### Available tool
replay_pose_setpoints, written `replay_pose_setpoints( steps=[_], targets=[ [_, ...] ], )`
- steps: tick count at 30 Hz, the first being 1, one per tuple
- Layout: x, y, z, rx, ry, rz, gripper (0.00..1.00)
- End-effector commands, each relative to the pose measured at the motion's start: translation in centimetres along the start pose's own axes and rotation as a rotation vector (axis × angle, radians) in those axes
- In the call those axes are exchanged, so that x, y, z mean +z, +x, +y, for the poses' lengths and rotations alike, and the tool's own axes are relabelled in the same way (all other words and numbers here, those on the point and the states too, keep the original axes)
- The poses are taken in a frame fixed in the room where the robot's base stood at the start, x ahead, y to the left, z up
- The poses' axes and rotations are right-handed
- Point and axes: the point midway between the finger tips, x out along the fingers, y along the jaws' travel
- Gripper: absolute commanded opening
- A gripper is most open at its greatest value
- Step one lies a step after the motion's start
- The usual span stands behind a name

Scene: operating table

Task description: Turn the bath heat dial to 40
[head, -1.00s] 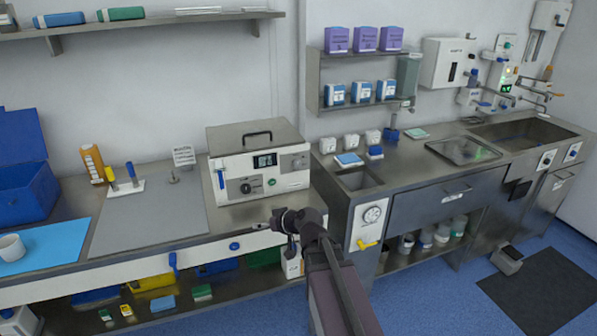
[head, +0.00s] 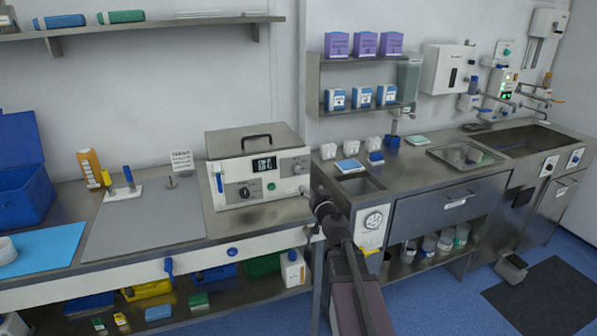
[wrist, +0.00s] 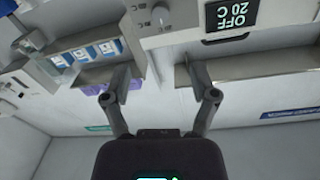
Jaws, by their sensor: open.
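The bath (head: 225,174) is a white-fronted box with a steel lid and black handle on the left counter. Its front has a dark display (head: 264,164), a black dial (head: 244,192), a green button (head: 271,186) and a small grey knob (head: 299,168). I cannot read the dial's scale. The wrist view is upside down; there the display (wrist: 232,14) reads OFF 20 C and the grey knob (wrist: 161,16) shows. My gripper (wrist: 160,78) is open and empty, apart from the bath. In the head view it is by the bath's lower right corner, its fingers unclear.
A blue tap-like lever (head: 220,182) is on the bath's left front. A grey mat (head: 150,220) lies to its left. A shelf (head: 340,110) with boxes hangs above.

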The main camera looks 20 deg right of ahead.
Motion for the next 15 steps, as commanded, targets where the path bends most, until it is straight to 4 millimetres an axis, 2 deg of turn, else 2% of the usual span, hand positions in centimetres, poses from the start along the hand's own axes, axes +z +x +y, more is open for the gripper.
replay_pose_setpoints(
  steps=[8,15],
  targets=[
    [0.0,0.3,0.0,-0.002,0.000,-0.001,0.76],
    [0.0,1.6,0.0,-0.002,0.000,-0.001,0.76]
  ],
)
